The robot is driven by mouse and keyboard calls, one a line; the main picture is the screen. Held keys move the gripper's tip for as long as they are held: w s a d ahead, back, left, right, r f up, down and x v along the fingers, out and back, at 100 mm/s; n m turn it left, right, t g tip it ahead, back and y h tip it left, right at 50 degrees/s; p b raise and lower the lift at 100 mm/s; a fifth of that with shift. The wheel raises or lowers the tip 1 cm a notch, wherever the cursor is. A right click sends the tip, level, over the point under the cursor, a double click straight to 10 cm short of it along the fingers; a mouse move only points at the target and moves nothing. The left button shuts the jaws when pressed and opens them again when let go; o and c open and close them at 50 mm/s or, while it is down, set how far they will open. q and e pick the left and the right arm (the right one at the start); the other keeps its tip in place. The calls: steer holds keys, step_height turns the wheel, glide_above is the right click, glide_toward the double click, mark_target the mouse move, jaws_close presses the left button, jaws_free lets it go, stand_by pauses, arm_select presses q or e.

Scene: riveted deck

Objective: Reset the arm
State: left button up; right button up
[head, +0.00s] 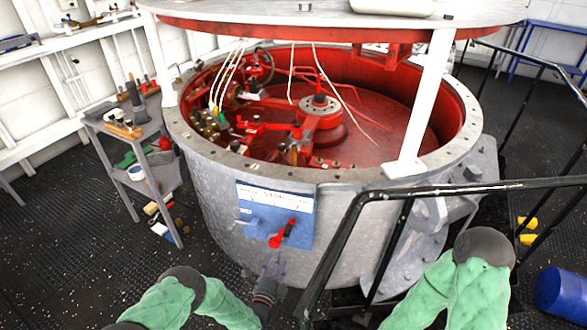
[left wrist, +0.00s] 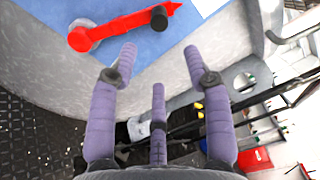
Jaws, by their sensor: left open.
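My left gripper (head: 272,266) is in front of the large round grey tank, just below its blue panel. Its purple fingers also show in the left wrist view (left wrist: 160,68), spread apart with nothing between them. A red lever (head: 282,234) with a dark knob is mounted on the blue panel (head: 262,222). In the left wrist view the lever (left wrist: 122,28) lies beyond the fingertips, apart from them. My right arm shows at the lower right of the head view, but its gripper is out of sight.
The grey tank (head: 222,190) with a red interior fills the middle. A black handrail (head: 345,225) runs close to the right of my left gripper. A shelf cart (head: 130,135) with tools stands at left. A blue drum (head: 562,290) sits at right. Dark deck is open at lower left.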

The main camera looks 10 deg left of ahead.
arm_select(q)
steer(key=s+f+n+g+p, duration=0.3)
steer(key=s+f+n+g, duration=0.5)
steer(key=n, duration=0.5)
steer(key=s+d+r+n+g+p, duration=0.1)
steer(key=s+n+g, duration=0.3)
steer(key=s, duration=0.6)
steer(key=s+d+r+n+g+p, duration=0.1)
steer(key=s+r+n+g, duration=0.2)
steer(key=s+n+g, duration=0.2)
steer(key=s+n, duration=0.3)
steer(key=s, duration=0.2)
steer(key=shift+s+r+h+p, duration=0.2)
steer(key=shift+r+h+p, duration=0.1)
steer(key=shift+r+h, duration=0.1)
